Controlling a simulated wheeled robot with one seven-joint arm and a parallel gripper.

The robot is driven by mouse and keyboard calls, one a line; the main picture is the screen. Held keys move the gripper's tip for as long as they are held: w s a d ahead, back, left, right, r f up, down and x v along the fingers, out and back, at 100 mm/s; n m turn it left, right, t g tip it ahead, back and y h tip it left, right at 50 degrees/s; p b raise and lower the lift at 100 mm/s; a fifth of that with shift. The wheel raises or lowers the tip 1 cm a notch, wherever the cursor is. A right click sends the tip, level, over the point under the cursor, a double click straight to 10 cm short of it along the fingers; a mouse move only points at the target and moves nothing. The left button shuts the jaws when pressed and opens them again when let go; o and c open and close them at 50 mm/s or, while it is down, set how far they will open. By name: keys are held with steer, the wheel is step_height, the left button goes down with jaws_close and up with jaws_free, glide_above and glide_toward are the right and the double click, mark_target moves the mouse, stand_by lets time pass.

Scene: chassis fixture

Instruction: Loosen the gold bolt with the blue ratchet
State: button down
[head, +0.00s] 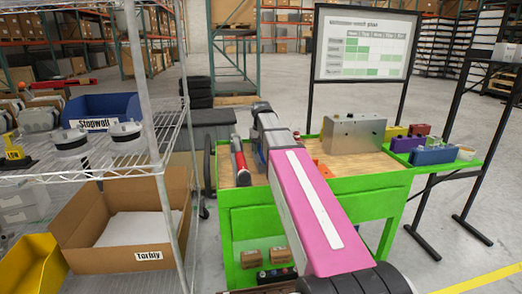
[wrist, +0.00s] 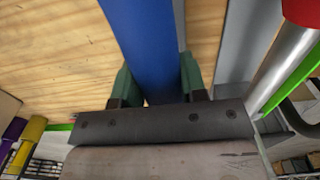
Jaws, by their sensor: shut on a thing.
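In the wrist view the blue ratchet's handle (wrist: 148,45) runs up between the two green fingers of my gripper (wrist: 157,85). The fingers are shut on its sides, above a wooden worktop. The ratchet's head is out of this view. In the head view my pink arm hides the gripper and most of the tool. The metal chassis box (head: 355,133) stands on the worktop to the right of my arm, with small holes or fittings on its face. I cannot make out the gold bolt in either view.
A red-handled tool with a silver shaft (wrist: 285,70) is close right of my gripper; a red tool also shows in the head view (head: 240,165). The green cart's worktop (head: 375,163) has colored bins (head: 434,155) on its right. A wire shelf (head: 90,170) stands left.

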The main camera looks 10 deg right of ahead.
steer(key=shift+r, duration=3.45)
steer(key=shift+s, duration=0.1)
